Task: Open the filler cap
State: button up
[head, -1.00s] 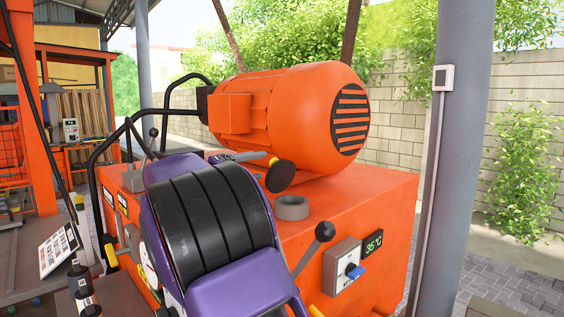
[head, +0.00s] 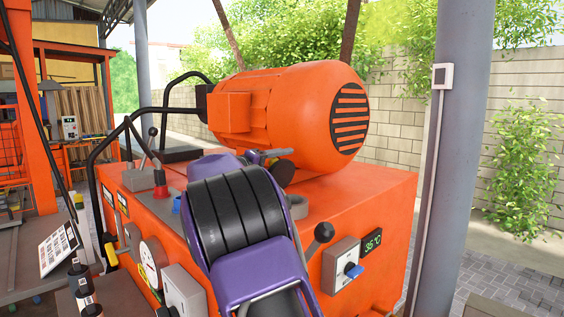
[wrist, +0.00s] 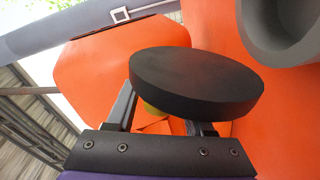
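The filler cap is a thick black disc (wrist: 195,85), large in the wrist view. It is off the grey ring-shaped filler neck (wrist: 285,30), which shows at the upper right. In the head view the cap (head: 285,173) is partly hidden behind my purple and black arm, above and a little left of the neck (head: 298,205). My gripper (wrist: 165,105) has one finger on each side of a yellowish part under the disc and appears shut on it. The disc hides the right fingertip, so the contact there is not visible.
The neck sits on an orange box-shaped machine (head: 365,195) with a large orange motor (head: 285,105) close behind the cap. A black-knobbed lever (head: 323,232), a control with a blue knob (head: 351,270) and a red-based lever (head: 158,180) stand around. Grey pillar (head: 460,150) at right.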

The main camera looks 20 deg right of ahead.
grip_shut()
dwell(1.2)
